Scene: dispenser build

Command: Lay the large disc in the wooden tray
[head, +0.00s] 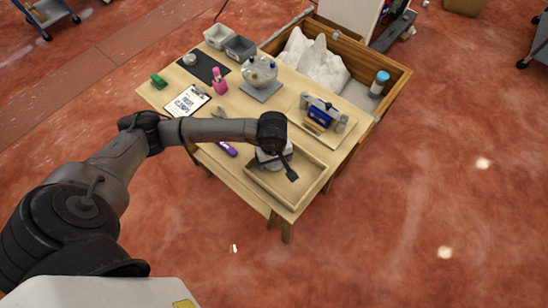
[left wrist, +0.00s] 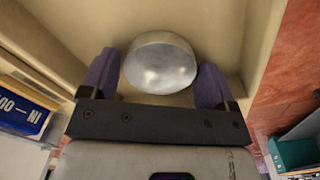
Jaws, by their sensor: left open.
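The wooden tray (head: 313,192) sits at the near right corner of the table. My left gripper (head: 279,164) is over it, pointing down. In the left wrist view a round, shiny silver metal disc (left wrist: 159,63) shows between the two spread fingers of my left gripper (left wrist: 157,85), and the tray (left wrist: 62,32) surrounds it. The disc appears to lie on the tray floor, with its underside hidden. The fingers are open, one on each side of it; whether they touch it I cannot tell. In the head view the gripper hides the disc. My right gripper is not seen.
A blue device (head: 321,114) stands just behind the tray. A purple item (head: 227,149) lies left of it. Farther back are a glass vessel (head: 259,70), a pink bottle (head: 219,82), a clipboard (head: 187,101) and grey bins (head: 240,48). A wooden bin (head: 400,75) adjoins the table.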

